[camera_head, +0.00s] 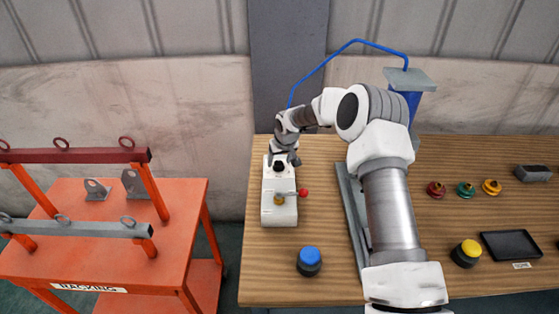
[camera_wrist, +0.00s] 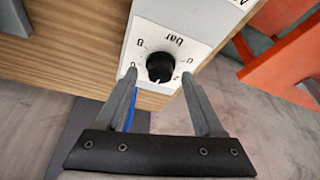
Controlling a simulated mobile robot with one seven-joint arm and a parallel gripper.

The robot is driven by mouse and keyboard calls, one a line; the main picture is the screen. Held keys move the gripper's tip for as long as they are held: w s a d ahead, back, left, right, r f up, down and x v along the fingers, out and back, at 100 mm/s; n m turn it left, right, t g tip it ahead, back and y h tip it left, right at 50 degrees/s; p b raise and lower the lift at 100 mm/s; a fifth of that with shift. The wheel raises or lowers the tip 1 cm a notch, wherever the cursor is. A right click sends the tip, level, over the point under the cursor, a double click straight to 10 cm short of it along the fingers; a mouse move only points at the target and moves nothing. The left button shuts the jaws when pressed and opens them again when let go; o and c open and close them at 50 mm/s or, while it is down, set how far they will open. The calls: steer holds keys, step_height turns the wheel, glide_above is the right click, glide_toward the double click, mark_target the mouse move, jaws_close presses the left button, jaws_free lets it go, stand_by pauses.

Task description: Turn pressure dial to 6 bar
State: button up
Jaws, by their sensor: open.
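The pressure dial is a black round knob (camera_wrist: 160,66) on a white plate marked "bar", upside down in the wrist view. A small white mark at its lower edge appears to lie between the 2 and the 6; the exact reading is too small to tell. My gripper (camera_wrist: 159,75) is open, one finger on each side of the knob in the picture; I cannot tell whether they touch it. In the head view the knob (camera_head: 279,168) is on the light control box (camera_head: 279,215), with my gripper (camera_head: 284,160) over its far end.
The box also has a brass fitting (camera_head: 279,200) and a red-ended lever (camera_head: 303,192). A blue button (camera_head: 309,260) stands in front. A blue hose (camera_head: 340,53) arches behind my arm. The orange racking table (camera_head: 120,250) is to the left.

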steer(key=shift+w+f, duration=0.1)
steer(key=shift+f, duration=0.2)
steer(key=shift+c, duration=0.2)
jaws_close()
steer(key=shift+a+f+b, duration=0.1)
steer(key=shift+b, duration=0.35)
